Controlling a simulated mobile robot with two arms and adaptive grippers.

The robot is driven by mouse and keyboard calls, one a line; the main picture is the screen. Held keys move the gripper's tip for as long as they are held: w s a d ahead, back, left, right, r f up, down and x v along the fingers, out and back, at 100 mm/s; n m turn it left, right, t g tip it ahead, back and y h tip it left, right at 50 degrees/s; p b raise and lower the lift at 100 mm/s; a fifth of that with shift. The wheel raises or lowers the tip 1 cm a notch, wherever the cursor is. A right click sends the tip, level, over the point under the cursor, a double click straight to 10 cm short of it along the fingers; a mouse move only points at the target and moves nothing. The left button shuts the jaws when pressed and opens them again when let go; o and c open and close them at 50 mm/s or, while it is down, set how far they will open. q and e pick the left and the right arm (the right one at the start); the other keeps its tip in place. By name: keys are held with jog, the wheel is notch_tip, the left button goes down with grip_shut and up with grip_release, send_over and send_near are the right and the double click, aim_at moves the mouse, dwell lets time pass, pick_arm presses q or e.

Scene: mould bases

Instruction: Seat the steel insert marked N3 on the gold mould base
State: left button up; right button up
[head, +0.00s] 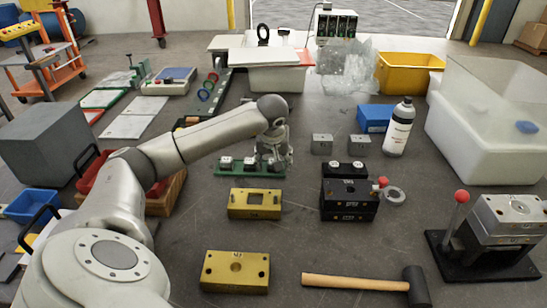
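One gold mould base (240,213) with a square pocket lies mid-table. A second gold block (235,283) with a round hole lies nearer to me. A green rack (222,174) holds small steel pieces, among them one at its left end (226,163). Two grey steel blocks (322,144) stand to the right of my gripper. No N3 marking is legible at this size. My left gripper (272,163) points down over the right part of the rack, behind the pocketed gold base. Its fingers overlap the pieces there, so its grip is unclear. My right gripper is not in view.
A black mould base (349,198) stands right of the gold ones. A mallet (355,283) lies at the front. A press with a red knob (480,255), a white bottle (398,130) and a translucent bin (485,150) are at right. Free table surrounds the gold bases.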

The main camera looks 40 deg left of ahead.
pick_arm(q)
jog(key=shift+r, duration=0.1)
grip_shut()
jog(key=shift+r+p, duration=0.6)
jog(key=shift+r, duration=0.15)
